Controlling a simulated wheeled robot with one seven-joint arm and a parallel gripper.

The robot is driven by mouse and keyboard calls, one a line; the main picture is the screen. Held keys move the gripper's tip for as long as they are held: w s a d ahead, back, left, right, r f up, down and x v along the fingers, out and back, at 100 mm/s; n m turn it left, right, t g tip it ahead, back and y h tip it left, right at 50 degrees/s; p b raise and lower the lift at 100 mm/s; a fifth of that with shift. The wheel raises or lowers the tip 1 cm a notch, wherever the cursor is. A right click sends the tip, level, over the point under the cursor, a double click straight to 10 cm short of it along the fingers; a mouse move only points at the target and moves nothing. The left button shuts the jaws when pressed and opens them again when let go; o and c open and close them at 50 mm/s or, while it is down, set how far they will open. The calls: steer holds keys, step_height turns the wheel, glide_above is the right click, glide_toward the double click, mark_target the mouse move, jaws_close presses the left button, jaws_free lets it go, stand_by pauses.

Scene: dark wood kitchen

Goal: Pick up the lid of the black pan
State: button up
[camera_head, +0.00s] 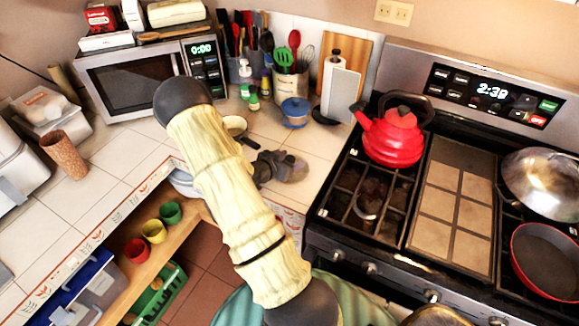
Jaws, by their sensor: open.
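A domed silver metal lid (546,184) sits at the right back of the stove, cut off by the picture's right edge. What lies under it is mostly hidden. A pan (550,262) with a dark inside and a red outer wall stands uncovered in front of it. My cream-coloured arm crosses the picture's middle. The dark grey shape just right of it appears to be my gripper (281,167), over the counter left of the stove and well away from the lid. It seems empty; its fingers are small and partly unclear.
A red kettle (392,137) stands on the back left burner. A microwave (127,83) stands at the back left. The stove's middle griddle (452,210) is clear.

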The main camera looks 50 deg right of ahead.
mark_target(289, 158)
steer(key=c, duration=1.1)
steer(key=shift+c, duration=0.2)
steer(key=shift+r, duration=0.15)
step_height(289, 158, up, 10)
steer(key=shift+f+b, duration=0.1)
steer(key=shift+b, duration=0.25)
